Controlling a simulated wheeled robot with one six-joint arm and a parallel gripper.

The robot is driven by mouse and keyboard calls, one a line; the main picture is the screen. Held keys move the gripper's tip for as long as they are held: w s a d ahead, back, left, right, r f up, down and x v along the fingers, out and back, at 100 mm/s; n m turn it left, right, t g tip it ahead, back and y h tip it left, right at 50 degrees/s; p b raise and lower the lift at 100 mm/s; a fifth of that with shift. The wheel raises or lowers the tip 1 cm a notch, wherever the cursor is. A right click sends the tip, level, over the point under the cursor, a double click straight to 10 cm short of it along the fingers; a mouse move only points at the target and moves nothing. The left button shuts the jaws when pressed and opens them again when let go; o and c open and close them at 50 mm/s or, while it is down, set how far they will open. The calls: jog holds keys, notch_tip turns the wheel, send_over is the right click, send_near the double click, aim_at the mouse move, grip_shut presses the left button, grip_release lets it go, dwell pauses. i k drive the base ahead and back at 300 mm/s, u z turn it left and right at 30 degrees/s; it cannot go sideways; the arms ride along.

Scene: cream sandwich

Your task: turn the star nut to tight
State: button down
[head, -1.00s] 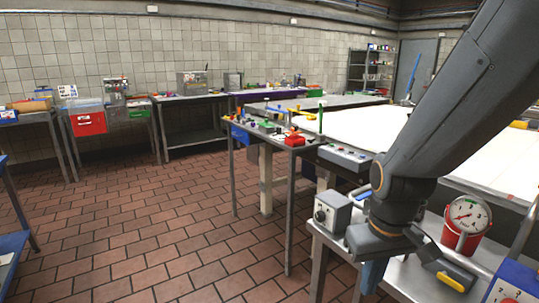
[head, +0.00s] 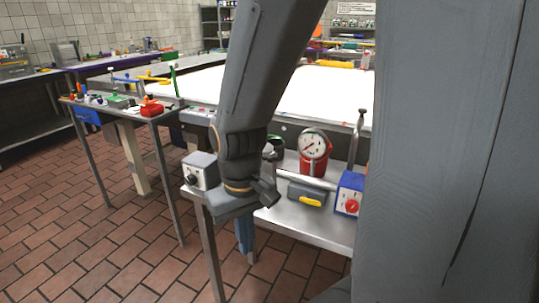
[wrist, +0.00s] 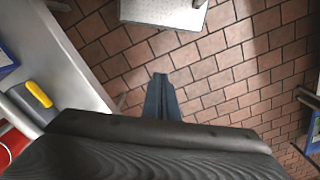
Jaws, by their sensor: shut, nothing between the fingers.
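My gripper (head: 245,236) hangs pointing down at the front edge of the small metal table, with its blue-grey fingers together and empty. In the wrist view the closed fingers (wrist: 162,98) are over the brick floor, to the right of the table. I cannot make out a star nut in either view. My arm hides part of the table top and whatever is behind it.
The metal table (head: 285,222) bears a grey box with a dark knob (head: 200,171), a red dial gauge (head: 314,150), a grey block with a yellow handle (head: 308,194) and a blue box with a red knob (head: 349,194). A white-topped bench stands behind. Floor at left is clear.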

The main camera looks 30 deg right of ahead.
aim_at(271, 157)
jog(key=u, duration=0.75)
jog(key=i, duration=0.2)
jog(key=z, duration=1.45)
